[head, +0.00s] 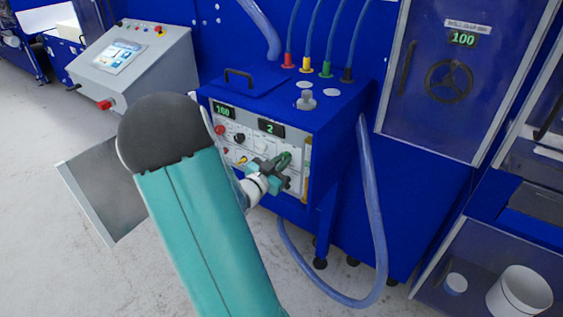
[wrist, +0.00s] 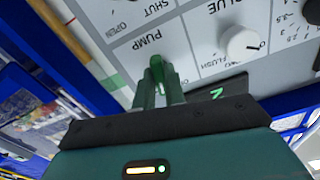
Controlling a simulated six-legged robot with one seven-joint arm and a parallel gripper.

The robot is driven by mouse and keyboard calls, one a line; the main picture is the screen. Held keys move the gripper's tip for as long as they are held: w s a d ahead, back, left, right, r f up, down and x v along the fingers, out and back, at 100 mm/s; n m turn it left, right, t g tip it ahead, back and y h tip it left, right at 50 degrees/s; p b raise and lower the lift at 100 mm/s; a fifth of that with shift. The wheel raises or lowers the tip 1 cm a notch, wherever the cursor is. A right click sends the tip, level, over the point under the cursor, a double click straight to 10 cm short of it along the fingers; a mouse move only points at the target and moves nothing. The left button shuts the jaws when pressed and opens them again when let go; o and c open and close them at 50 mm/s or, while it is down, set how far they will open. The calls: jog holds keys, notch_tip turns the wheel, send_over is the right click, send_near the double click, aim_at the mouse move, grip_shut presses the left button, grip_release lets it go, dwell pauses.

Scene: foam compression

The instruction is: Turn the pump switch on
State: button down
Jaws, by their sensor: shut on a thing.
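The pump switch (wrist: 157,62) shows in the wrist view as a small green lever under the printed word PUMP on a light grey panel (wrist: 120,75). My gripper (wrist: 159,84) is shut on it, with the two fingers on either side of the lever. In the head view, my gripper (head: 279,163) is at the lower right of the front panel of the blue machine (head: 225,88). There the fingers and wrist cover most of the switch. I cannot tell whether the switch is set to on.
A white knob (wrist: 242,43) marked BLUE sits right of the switch in the wrist view. In the head view, a clear hose (head: 372,200) loops down right of the machine. A blue cabinet (head: 425,120) stands at the right. Grey floor is open at the left.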

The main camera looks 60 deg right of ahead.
jog(key=shift+m, duration=1.7)
jog(key=c, duration=1.5)
grip_release()
jog(key=shift+o, duration=0.2)
jog(key=shift+a, duration=0.1)
jog(key=w+a, duration=0.2)
jog(key=a, duration=1.1)
jog(key=shift+a, duration=0.25)
jog(key=shift+w, duration=0.1)
